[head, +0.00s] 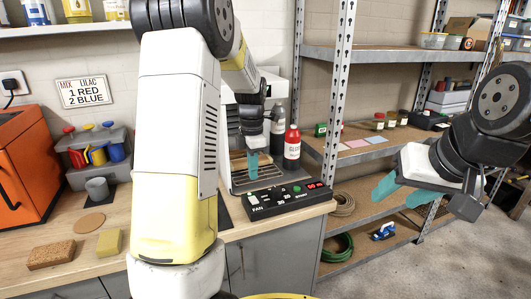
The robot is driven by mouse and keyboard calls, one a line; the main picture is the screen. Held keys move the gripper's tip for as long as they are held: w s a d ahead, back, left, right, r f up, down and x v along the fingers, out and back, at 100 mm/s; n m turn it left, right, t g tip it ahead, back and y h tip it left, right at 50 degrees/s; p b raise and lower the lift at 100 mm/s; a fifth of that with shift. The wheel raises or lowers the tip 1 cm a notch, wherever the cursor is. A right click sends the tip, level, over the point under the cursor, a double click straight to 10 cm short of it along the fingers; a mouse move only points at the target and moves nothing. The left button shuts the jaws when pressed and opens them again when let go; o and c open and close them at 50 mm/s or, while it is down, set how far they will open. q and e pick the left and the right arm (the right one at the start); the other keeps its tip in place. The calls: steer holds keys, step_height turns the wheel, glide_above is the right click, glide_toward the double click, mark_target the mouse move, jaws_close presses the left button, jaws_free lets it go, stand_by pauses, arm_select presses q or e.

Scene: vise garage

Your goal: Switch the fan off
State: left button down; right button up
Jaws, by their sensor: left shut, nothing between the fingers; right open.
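The fan control box (290,204) is a black panel labelled FAN at the right end of the workbench. The fan itself cannot be made out. My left gripper (252,166) points down with its teal fingers shut and empty, above and behind the left part of the box, apart from it as far as I can tell. My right gripper (405,190) is open and empty, to the right of the bench in front of the shelves.
A red bottle (292,148) stands right behind the box, close to my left gripper. An orange machine (27,165), a grey paint rack (97,155), a sponge (109,243) and a brown block (51,255) are on the left bench. A metal shelf (375,140) stands at right.

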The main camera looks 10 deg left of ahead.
arm_select(q)
step_height(320, 180, up, 6)
steer(key=shift+r, duration=0.1)
stand_by(0.4)
